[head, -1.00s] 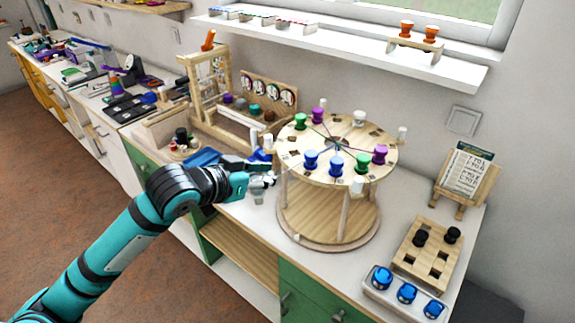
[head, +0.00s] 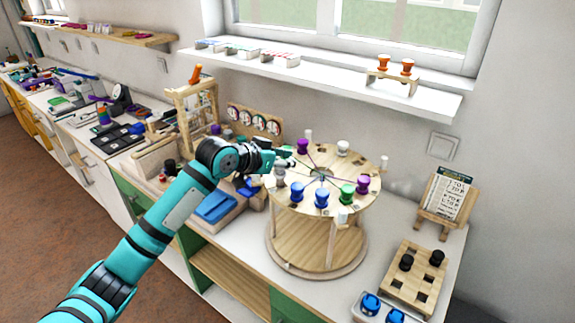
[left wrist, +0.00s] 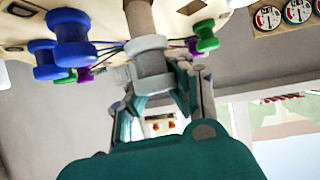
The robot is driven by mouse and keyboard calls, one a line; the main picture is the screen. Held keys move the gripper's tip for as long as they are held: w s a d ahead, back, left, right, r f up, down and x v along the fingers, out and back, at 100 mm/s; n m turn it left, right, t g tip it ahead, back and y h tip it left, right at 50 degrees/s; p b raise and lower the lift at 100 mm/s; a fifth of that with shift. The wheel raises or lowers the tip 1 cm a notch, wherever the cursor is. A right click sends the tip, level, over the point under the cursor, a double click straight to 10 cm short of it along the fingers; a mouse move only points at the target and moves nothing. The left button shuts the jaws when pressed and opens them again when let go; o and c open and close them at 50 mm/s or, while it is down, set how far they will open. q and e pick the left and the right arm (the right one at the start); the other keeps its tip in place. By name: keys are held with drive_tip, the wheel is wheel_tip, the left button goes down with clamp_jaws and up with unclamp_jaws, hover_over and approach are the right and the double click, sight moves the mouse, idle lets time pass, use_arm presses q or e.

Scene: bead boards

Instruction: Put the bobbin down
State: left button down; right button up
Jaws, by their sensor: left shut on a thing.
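My left gripper (head: 284,160) reaches over the left edge of the round wooden braiding stand (head: 322,181). It is shut on a pale white-grey bobbin, which shows between the fingers in the left wrist view (left wrist: 148,62). In the head view, a pale bobbin shows just below the fingers (head: 280,174). I cannot tell whether it touches the stand's top. Blue bobbins (head: 322,197), green bobbins (head: 347,193), purple bobbins (head: 363,184) and white bobbins (head: 343,148) sit around the top, with threads running to its centre. My right gripper is not in view.
A wooden peg block (head: 413,278) with black bobbins and a tray (head: 366,309) with blue bobbins are at the right. A card on an easel (head: 446,200) stands behind them. A blue tray (head: 216,207) lies left of the stand. A white shelf (head: 330,80) hangs above.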

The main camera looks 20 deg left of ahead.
sight(287, 181)
use_arm(q)
drive_tip(key=shift+w+d, duration=0.15)
drive_tip(key=shift+w, duration=0.2)
drive_tip(key=shift+f, duration=0.35)
wheel_tip(287, 181, down, 2)
drive_tip(key=shift+f+p, duration=0.15)
drive_tip(key=shift+p, duration=0.6)
drive_tip(key=shift+f, duration=0.35)
drive_tip(key=shift+f, duration=0.15)
drive_tip(key=c, duration=1.2)
unclamp_jaws()
drive_tip(key=shift+c, duration=0.2)
